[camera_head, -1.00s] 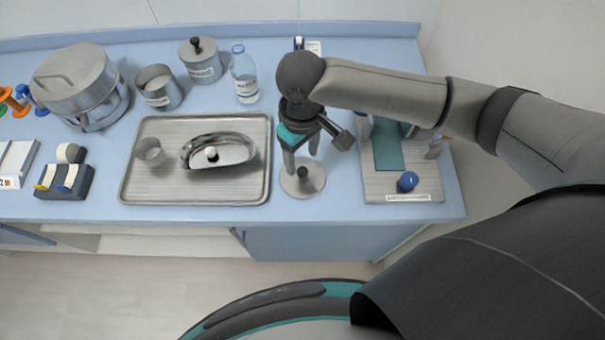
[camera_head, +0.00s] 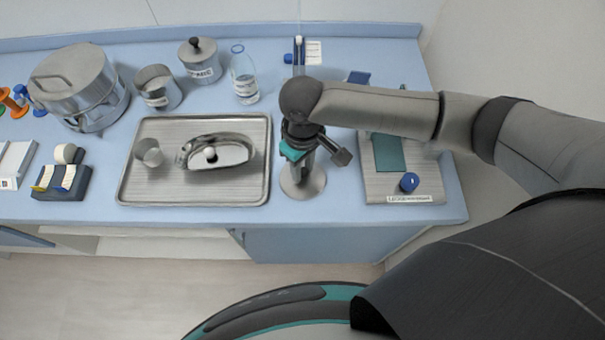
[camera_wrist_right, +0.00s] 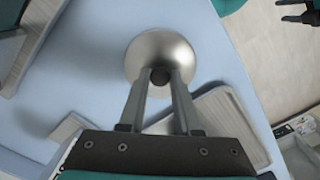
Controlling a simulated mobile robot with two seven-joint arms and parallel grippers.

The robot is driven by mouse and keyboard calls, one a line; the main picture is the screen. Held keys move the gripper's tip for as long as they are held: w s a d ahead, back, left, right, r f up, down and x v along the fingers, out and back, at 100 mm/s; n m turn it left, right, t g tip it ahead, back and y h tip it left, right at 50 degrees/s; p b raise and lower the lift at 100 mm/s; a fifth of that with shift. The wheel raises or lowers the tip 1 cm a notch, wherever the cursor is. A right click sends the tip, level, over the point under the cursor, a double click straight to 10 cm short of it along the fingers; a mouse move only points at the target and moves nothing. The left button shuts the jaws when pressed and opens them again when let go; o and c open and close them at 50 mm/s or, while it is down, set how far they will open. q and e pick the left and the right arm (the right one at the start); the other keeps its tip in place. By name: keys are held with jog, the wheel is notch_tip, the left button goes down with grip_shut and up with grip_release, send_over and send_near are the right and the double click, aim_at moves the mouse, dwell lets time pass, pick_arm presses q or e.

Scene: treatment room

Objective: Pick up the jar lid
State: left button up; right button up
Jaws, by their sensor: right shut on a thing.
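The jar lid (camera_head: 303,190) is a round, shiny metal disc with a dark knob, on the blue worktop between the two trays. It also shows in the right wrist view (camera_wrist_right: 160,50), its knob between my fingertips. My right gripper (camera_head: 304,168) points down over it and is shut on the knob; it also shows in the right wrist view (camera_wrist_right: 160,78). The fingers hide part of the lid in the head view. I cannot tell any gap under the lid. A dark part at the wrist view's top right corner (camera_wrist_right: 298,14) looks like my left gripper; its jaws are unclear.
A metal tray (camera_head: 128,188) with a kidney dish and small cup lies left of the lid. An open metal jar (camera_head: 158,92), a lidded jar (camera_head: 200,65) and a bottle (camera_head: 244,78) stand behind. A tray (camera_head: 375,190) with a blue-capped item (camera_head: 409,182) lies right.

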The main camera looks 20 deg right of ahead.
grip_shut()
jog(key=shift+r, duration=0.1)
